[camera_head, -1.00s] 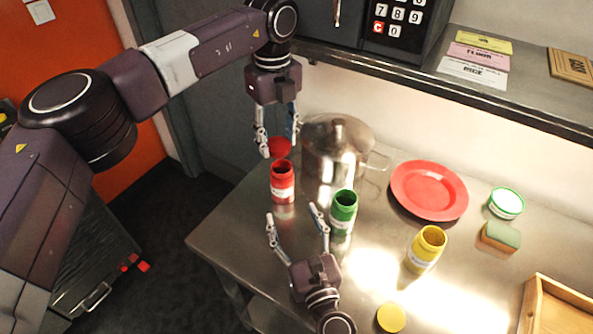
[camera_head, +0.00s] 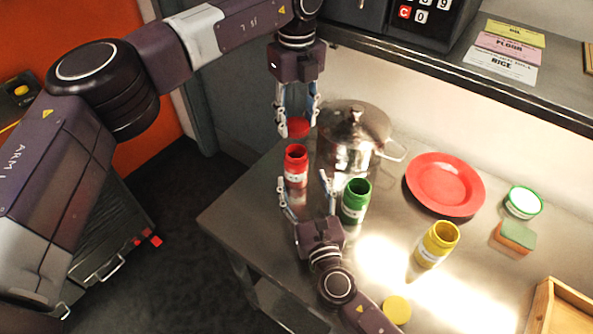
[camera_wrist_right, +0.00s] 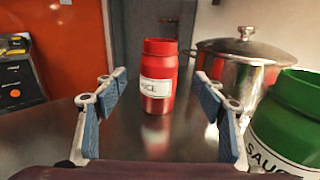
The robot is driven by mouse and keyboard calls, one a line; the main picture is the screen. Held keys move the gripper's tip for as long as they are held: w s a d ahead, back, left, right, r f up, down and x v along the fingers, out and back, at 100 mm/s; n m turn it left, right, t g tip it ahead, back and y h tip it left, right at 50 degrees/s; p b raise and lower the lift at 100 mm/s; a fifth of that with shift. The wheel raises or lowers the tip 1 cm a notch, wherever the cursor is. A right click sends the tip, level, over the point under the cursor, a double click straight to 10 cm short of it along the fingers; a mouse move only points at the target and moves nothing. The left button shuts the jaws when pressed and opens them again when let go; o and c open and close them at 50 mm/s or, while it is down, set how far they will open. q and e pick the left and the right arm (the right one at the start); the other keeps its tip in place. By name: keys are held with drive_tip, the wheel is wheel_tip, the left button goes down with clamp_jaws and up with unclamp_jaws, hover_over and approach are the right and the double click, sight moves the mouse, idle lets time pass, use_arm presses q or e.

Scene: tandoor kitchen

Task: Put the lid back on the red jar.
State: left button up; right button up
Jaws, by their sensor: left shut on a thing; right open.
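The red jar (camera_head: 296,167) stands upright and open-topped near the counter's back left; it also shows in the right wrist view (camera_wrist_right: 158,80), with a white label. The red lid (camera_head: 299,126) is between the fingers of my left gripper (camera_head: 297,120), which is shut on it just above and behind the jar's mouth. The lid is apart from the jar in the head view. My right gripper (camera_head: 306,193) is open on the near side of the red jar. In the right wrist view its fingers (camera_wrist_right: 160,105) frame the jar, which stands beyond the fingertips.
The open green jar (camera_head: 356,200) stands close right of my right gripper. A steel pot (camera_head: 352,140) is behind it. A red plate (camera_head: 446,183), yellow jar (camera_head: 437,243), yellow lid (camera_head: 397,309), green-rimmed tub (camera_head: 523,202) and sponge (camera_head: 514,237) are farther right.

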sight(297, 136)
drive_tip(key=x, duration=0.7)
clamp_jaws()
use_arm(q)
drive_tip(key=shift+f, duration=2.5)
